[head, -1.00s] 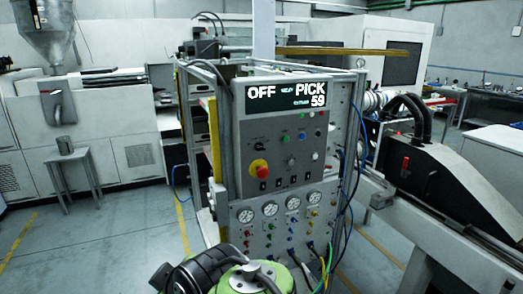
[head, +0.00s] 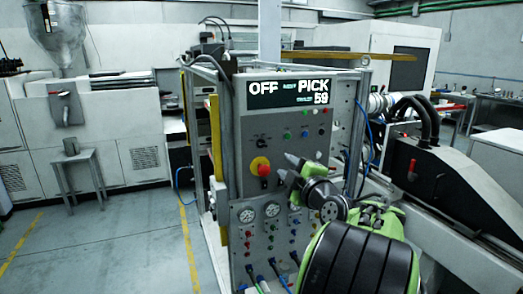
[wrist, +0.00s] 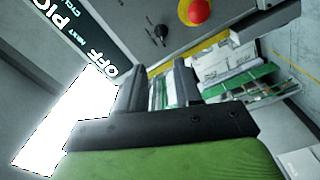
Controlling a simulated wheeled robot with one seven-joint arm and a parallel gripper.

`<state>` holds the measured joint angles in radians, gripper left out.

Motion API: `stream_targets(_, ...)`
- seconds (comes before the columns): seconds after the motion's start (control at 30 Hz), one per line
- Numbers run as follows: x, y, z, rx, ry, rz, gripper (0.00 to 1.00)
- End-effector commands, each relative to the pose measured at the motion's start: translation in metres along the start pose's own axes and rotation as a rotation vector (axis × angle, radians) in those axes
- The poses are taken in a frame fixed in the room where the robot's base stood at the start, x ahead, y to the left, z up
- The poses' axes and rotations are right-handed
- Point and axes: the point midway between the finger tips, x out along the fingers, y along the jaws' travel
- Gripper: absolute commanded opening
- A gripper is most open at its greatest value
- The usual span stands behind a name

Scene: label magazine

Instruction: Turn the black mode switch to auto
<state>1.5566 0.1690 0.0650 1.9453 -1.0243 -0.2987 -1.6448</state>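The black mode switch (head: 262,142) is a small dark knob on the upper left of the grey control panel (head: 245,190), below the display (head: 290,93). The display reads OFF, PICK and 59. In the wrist view the switch (wrist: 160,31) shows near the top, beside the red emergency button (wrist: 198,11). My gripper (head: 287,166) is in front of the panel, below and to the right of the switch and apart from it in the picture. Its two dark fingers stand apart with nothing held between them; they also show in the wrist view (wrist: 157,85).
The red emergency button on its yellow base (head: 260,167) sits below the switch, close to my fingertips in the picture. Small buttons, gauges (head: 272,210) and cables fill the lower panel. A black hooded machine (head: 440,180) stands at the right. Floor is clear at the left.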

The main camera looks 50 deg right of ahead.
Motion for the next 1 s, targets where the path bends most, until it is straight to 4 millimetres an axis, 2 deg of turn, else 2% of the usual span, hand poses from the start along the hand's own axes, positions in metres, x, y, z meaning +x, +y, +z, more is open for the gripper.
stream_targets(0.4, 0.103, 0.002, -0.004, 0.005, 0.003, -0.004, 0.34)
stream_targets(0.53, 0.130, 0.001, -0.003, 0.006, 0.001, -0.004, 0.34)
stream_targets(0.7, 0.146, 0.000, -0.002, 0.005, -0.001, -0.004, 0.34)
stream_targets(0.93, 0.147, -0.001, -0.002, 0.004, -0.002, -0.004, 0.34)
stream_targets(0.97, 0.147, -0.001, -0.002, 0.004, -0.002, -0.004, 0.33)
stream_targets(1.0, 0.147, -0.001, -0.002, 0.004, -0.002, -0.004, 0.26)
